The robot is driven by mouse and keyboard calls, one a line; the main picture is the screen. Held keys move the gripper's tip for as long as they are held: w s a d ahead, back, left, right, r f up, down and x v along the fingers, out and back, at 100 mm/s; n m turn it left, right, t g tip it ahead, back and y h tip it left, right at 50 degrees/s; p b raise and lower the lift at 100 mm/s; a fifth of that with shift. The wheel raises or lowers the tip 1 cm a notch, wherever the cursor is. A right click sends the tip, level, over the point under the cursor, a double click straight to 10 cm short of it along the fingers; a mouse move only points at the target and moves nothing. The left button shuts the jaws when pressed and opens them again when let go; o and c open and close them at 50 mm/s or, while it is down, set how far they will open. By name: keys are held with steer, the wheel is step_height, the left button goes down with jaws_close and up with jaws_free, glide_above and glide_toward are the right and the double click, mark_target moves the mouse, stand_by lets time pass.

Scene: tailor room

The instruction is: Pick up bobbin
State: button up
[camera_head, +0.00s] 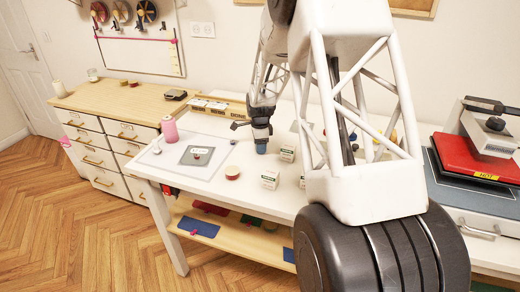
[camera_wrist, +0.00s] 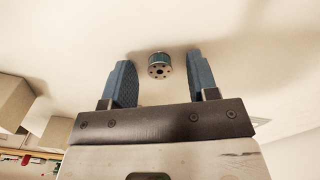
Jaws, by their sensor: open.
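The bobbin (camera_wrist: 160,65) shows in the wrist view as a small teal and metallic spool with holes in its end face. It lies on the white tabletop (camera_wrist: 230,30), just beyond the gap between my fingertips. My gripper (camera_wrist: 161,72) is open, with one blue-grey finger to each side of the bobbin and a visible gap to both. In the head view my gripper (camera_head: 261,147) points down over the white table, and the bobbin cannot be made out there.
Small white boxes (camera_head: 270,179) and a red-rimmed round tin (camera_head: 232,172) stand near my gripper. A pink thread cone (camera_head: 169,129) and a grey square plate (camera_head: 197,155) are to the left. A red heat press (camera_head: 478,155) stands at right.

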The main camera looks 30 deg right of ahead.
steer(key=shift+c, duration=0.5)
steer(key=c, duration=0.9)
